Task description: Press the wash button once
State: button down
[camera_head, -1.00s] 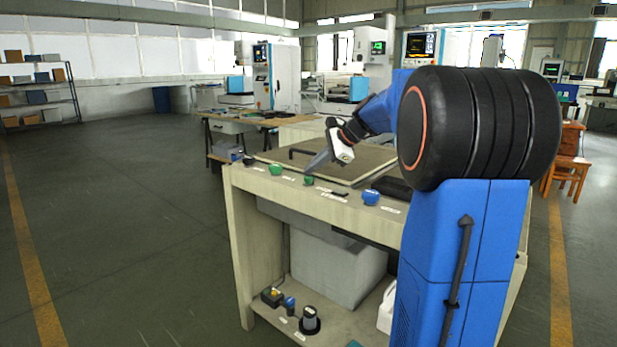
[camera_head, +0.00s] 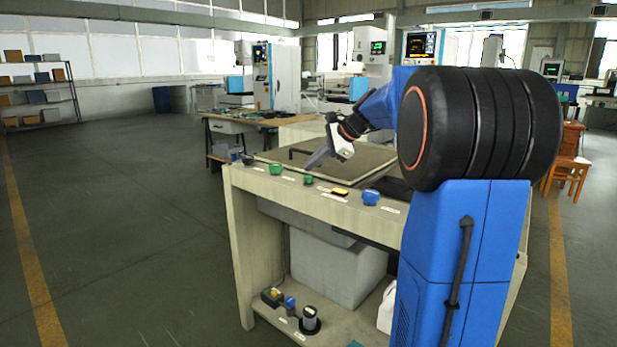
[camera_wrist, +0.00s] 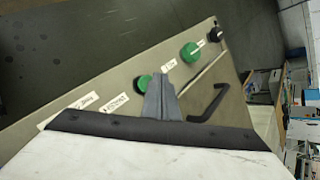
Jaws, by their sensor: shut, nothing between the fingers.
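A row of controls runs along the front strip of the workbench (camera_head: 240,180). It holds a green button (camera_head: 275,168), a second green button (camera_head: 308,179) and a blue knob (camera_head: 371,197). The labels are too small to read, so I cannot tell which one is the wash button. My gripper (camera_head: 309,166) is shut and empty, pointing down just above and behind the second green button. In the wrist view, my gripper's fingers (camera_wrist: 157,80) stand beside that nearer green button (camera_wrist: 143,84) and partly cover it. I cannot tell whether they touch. The farther green button (camera_wrist: 190,52) is clear.
A yellow-topped indicator (camera_head: 340,191) sits between the second green button and the blue knob. A dark knob (camera_wrist: 213,34) is at the strip's far end. A black handle (camera_wrist: 210,103) rises from the bench top behind the buttons. Open floor lies left.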

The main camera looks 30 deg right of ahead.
aim_at(312, 176)
jog(key=shift+r, duration=0.15)
jog(key=shift+r, duration=2.45)
jog(key=s+a+f+n+g+h, duration=0.1)
jog(key=s+a+f+n, duration=0.4)
jog(key=s+a, duration=0.4)
jog(key=s+a+f+n+g+h, duration=0.1)
jog(key=s+a+f+n+g, duration=0.1)
jog(key=s+a+f+n, duration=0.65)
jog(key=s+a+f+n+h, duration=0.1)
jog(key=s+f+n, duration=0.2)
jog(key=s, duration=0.7)
jog(key=s+f+n+h, duration=0.1)
jog(key=s+f+n, duration=0.3)
jog(key=s+f, duration=0.4)
jog(key=s, duration=0.3)
jog(key=shift+a+f+h, duration=0.15)
jog(key=shift+a+h, duration=0.25)
